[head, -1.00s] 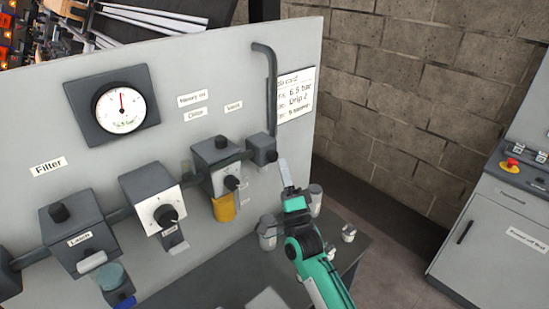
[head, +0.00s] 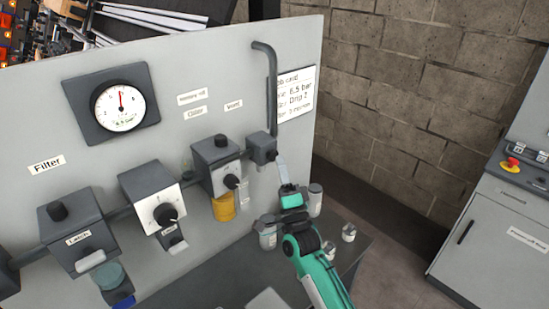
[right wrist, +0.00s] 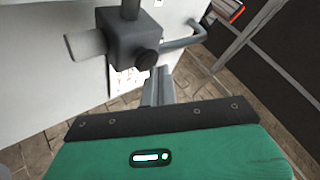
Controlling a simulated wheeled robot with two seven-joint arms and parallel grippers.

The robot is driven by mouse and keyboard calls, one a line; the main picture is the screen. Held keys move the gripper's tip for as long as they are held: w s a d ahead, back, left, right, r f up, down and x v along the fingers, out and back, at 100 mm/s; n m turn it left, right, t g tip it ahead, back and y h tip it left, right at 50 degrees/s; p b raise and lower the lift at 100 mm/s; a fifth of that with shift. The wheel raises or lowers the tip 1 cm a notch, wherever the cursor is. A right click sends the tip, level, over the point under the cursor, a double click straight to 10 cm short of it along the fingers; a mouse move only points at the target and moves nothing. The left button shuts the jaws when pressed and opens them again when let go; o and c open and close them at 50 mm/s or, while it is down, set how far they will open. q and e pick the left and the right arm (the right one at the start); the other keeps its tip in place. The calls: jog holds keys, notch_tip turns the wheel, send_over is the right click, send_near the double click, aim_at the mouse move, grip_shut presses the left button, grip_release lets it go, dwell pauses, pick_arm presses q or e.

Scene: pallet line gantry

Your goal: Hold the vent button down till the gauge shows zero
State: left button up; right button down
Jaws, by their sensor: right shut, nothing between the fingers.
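The vent block (head: 262,148) is a small dark grey box on the pipe, below and right of the "Vent" label (head: 233,105). In the right wrist view its round black vent button (right wrist: 147,61) faces my fingers. My right gripper (head: 280,161) is shut and empty, its tips close to the block's lower right. In the right wrist view the fingertips (right wrist: 160,72) are just below and right of the button; I cannot tell whether they touch. The white round gauge (head: 121,106) has its red needle pointing almost straight up, not at the low end. My left gripper is out of view.
A regulator with an amber bowl (head: 223,205) sits left of the vent block, with other dark units further left. A grey pipe (head: 271,85) rises from the block. Jars (head: 267,232) stand on the bench below. A job card (head: 297,95) hangs at the right.

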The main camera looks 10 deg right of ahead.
jog(key=shift+w+a+b, duration=0.3)
jog(key=shift+w+b, duration=0.05)
jog(key=shift+w, duration=0.15)
dwell(0.8)
dwell(3.9)
jog(key=shift+s+d, duration=0.55)
jog(key=shift+s, duration=0.3)
jog(key=shift+p, duration=0.3)
jog(key=s+d, duration=0.1)
jog(key=s, duration=0.1)
jog(key=s+d+p, duration=0.1)
jog(key=s, duration=0.1)
jog(key=shift+d, duration=0.4)
jog(key=shift+f, duration=0.1)
